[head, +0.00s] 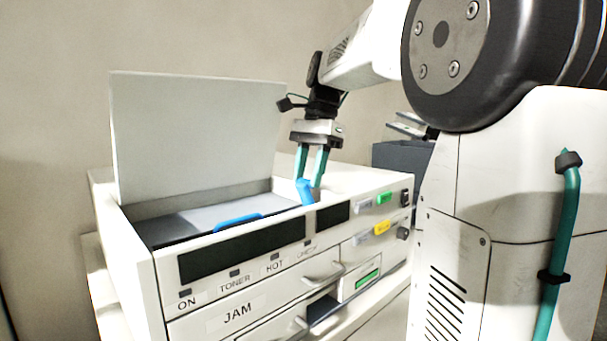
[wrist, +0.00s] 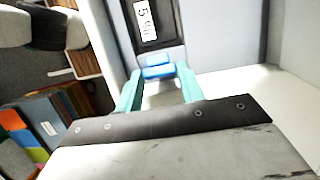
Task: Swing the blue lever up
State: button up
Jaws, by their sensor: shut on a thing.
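The blue lever (head: 306,191) stands up at the right end of the white machine's open top bay, next to the dark front window. My gripper (head: 312,183) points down over it, with its teal fingers on either side of the lever's top. In the wrist view, the lever (wrist: 158,68) shows as a blue block between the fingertips of my gripper (wrist: 158,80). My gripper is shut on the lever. The lever's lower end is hidden behind the machine's front edge in the head view.
The machine's lid (head: 195,135) stands open at the back left. A blue handle (head: 238,222) lies in the open bay. The front panel has a JAM drawer (head: 238,312) and a partly open compartment with a green tag (head: 367,279). A dark bin (head: 398,160) stands behind on the right.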

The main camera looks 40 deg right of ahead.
jog(key=shift+d+f+y, duration=0.1)
jog(key=shift+d+y, duration=0.7)
jog(key=shift+y, duration=0.35)
jog(key=shift+d+f+y, duration=0.1)
jog(key=shift+d+y, duration=0.65)
jog(key=shift+y, duration=0.4)
jog(key=o, duration=1)
